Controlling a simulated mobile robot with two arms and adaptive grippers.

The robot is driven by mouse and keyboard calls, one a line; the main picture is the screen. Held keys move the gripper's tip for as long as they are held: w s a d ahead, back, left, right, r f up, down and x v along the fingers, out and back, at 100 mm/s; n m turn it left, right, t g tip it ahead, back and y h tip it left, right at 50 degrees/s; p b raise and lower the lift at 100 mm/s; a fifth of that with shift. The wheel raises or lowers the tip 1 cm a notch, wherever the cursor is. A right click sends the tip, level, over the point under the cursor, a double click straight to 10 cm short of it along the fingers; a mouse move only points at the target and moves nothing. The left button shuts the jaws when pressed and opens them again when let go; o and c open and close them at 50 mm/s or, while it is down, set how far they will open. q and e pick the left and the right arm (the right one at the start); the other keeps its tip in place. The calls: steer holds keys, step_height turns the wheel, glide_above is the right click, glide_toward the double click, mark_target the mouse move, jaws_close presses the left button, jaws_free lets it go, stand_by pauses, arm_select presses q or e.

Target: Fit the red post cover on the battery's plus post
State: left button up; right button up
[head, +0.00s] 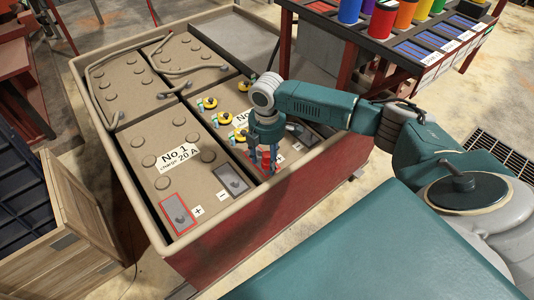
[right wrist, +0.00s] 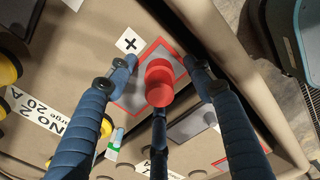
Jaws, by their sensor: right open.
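The red post cover (right wrist: 159,82) stands over the grey plate inside the red-outlined square (right wrist: 133,94) beside the plus mark (right wrist: 129,42) in the right wrist view. It appears upright; the post under it is hidden. The battery (right wrist: 95,45) carries a "No 2" label. My right gripper (right wrist: 160,76) is open with its fingers spread around the cover. The two upper fingers show gaps to it; I cannot tell whether the lower finger touches it. In the head view, the right gripper (head: 264,160) points down at the battery's near end, with red between its fingers. My left gripper is not in view.
The No 1 battery (head: 150,185) lies to the left in the same tan-rimmed tray (head: 221,226). Yellow caps (head: 209,103) and cables (head: 172,86) lie on the batteries. A rack of coloured cups (head: 384,20) stands at the back right. A wooden crate (head: 60,245) is at left.

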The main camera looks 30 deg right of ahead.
step_height(320, 180, up, 12)
stand_by(0.4)
stand_by(0.6)
